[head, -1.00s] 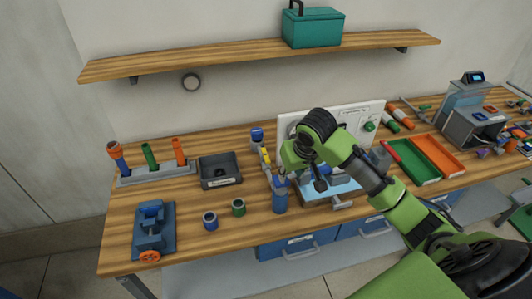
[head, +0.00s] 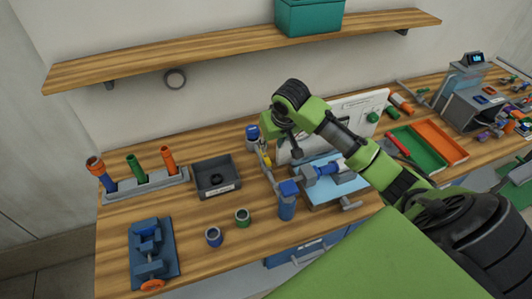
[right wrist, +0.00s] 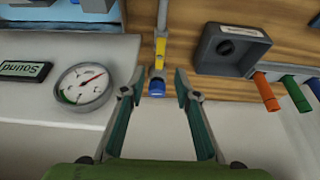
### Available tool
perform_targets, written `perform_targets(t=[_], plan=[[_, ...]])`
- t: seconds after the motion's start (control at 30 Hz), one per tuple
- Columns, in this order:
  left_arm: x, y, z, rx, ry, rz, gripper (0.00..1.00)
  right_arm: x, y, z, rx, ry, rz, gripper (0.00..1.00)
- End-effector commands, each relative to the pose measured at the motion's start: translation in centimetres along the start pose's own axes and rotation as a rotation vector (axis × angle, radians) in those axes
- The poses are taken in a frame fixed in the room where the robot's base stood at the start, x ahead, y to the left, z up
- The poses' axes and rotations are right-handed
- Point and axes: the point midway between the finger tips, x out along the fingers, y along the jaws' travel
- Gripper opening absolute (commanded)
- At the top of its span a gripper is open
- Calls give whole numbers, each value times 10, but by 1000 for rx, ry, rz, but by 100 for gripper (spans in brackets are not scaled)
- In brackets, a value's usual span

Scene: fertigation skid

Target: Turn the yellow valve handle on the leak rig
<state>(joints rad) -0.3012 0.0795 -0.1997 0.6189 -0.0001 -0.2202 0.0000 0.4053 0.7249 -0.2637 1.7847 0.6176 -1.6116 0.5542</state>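The yellow valve handle (head: 265,154) stands on the left side of the leak rig, beside its white panel (head: 355,112). In the right wrist view the yellow handle (right wrist: 160,48) lies ahead, roughly centred between my fingers. My right gripper (right wrist: 158,84) is open and empty, its two fingers spread apart, and does not appear to touch the handle. In the head view my right wrist hangs just right of the handle, and the fingers are mostly hidden. My left gripper is not in view.
A dark tray (head: 214,178) and a tube rack (head: 146,187) stand left of the rig. Green and orange trays (head: 412,153) lie to the right.

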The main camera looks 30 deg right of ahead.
Motion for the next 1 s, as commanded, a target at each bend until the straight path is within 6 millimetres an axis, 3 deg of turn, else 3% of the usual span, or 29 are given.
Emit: perform_targets(t=[0.27, 0.5, 0.67, 0.97, 1.0], plan=[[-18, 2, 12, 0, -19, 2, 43, 59, 0, 0, 3, -5, -1, 29], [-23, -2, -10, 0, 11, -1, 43, 93, 0, 0, 2, -2, 0, 29], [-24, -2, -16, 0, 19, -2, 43, 103, -1, 0, 0, 0, -1, 29], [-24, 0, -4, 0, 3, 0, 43, 105, 0, 0, 0, 0, 0, 29], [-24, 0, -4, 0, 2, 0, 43, 105, 0, 0, 0, 0, 0, 21]])
